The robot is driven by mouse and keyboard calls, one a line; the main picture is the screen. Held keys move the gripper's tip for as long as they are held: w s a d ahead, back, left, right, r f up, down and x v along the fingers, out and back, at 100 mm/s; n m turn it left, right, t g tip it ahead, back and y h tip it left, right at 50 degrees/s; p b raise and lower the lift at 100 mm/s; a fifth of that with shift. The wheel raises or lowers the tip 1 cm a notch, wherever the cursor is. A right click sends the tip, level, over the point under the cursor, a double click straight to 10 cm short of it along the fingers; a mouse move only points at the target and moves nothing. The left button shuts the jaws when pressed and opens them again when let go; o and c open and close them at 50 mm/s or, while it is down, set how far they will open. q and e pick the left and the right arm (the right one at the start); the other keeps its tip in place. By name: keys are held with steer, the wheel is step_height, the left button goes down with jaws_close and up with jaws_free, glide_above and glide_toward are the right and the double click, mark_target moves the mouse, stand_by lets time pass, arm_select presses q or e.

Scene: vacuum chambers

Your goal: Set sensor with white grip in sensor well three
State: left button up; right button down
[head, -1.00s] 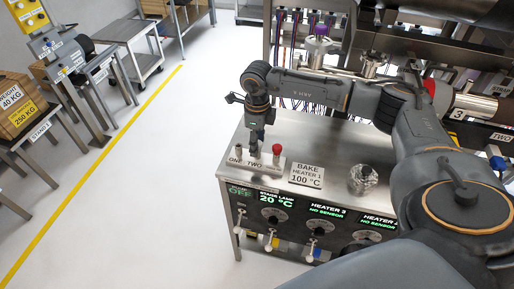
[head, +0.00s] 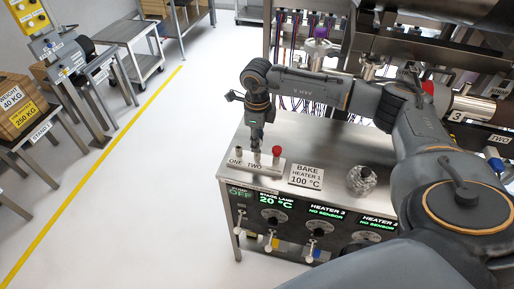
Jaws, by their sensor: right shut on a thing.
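A small metal block (head: 222,169) with labels ONE and TWO stands on the front left of the steel bench. A grey post (head: 239,150) rises at ONE. A red-topped piece (head: 276,151) stands upright at the block's right end, right of TWO. My right gripper (head: 256,147) points down over the block near TWO, left of the red top. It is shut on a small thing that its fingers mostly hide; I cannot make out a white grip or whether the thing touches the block. A label for well three is not readable. My left gripper is not in view.
The steel bench (head: 315,150) also carries a BAKE HEATER 1 100 °C sign (head: 307,176) and a crumpled foil piece (head: 362,180). Its front panel reads HEATER 3 NO SENSOR (head: 326,210). Cables and chamber pipes stand behind. Open floor (head: 130,200) lies left.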

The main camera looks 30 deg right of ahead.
steer(key=shift+r+p, duration=1.2)
steer(key=shift+r, duration=1.15)
